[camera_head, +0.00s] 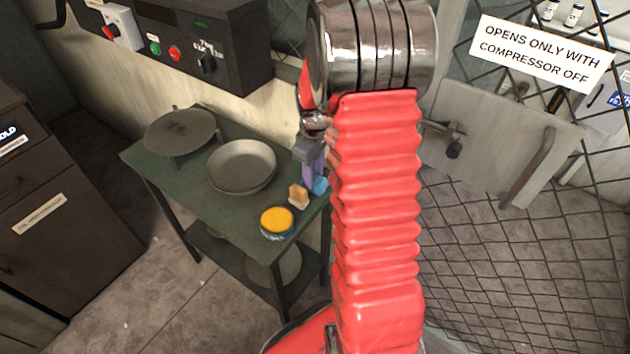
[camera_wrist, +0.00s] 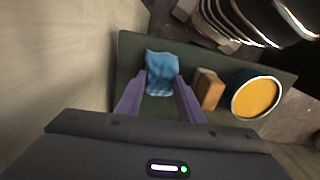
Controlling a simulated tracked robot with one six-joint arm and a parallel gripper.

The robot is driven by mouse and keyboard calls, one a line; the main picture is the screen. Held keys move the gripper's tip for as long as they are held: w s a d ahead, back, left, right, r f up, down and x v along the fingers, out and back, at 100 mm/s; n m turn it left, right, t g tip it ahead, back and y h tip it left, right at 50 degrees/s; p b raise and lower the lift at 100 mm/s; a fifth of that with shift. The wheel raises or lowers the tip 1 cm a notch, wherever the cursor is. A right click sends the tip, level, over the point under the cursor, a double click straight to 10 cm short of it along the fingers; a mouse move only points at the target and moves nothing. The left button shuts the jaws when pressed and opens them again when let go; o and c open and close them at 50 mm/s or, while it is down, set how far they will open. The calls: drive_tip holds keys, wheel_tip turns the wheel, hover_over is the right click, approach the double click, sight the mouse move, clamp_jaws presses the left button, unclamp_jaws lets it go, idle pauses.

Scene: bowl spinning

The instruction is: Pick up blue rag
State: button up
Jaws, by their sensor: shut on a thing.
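The blue rag (camera_wrist: 161,72) lies crumpled at the green table's edge, between the tips of my purple fingers in the wrist view. My gripper (camera_wrist: 162,84) is shut on it, with one finger at each side. In the head view my gripper (camera_head: 315,178) points down at the table's right corner. Only a small part of the rag (camera_head: 320,186) shows there, next to my red arm. The wrist view does not clearly show whether the rag is lifted off the table.
A tan sponge-like block (camera_head: 298,196) and a round tin with yellow contents (camera_head: 277,222) stand close to the rag. A grey bowl (camera_head: 240,167) and a round plate on a stand (camera_head: 181,131) are farther left on the green table (camera_head: 215,215). A wire mesh fence (camera_head: 530,250) is at right.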

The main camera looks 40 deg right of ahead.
wheel_tip(320, 180, up, 10)
idle(0.8)
idle(0.3)
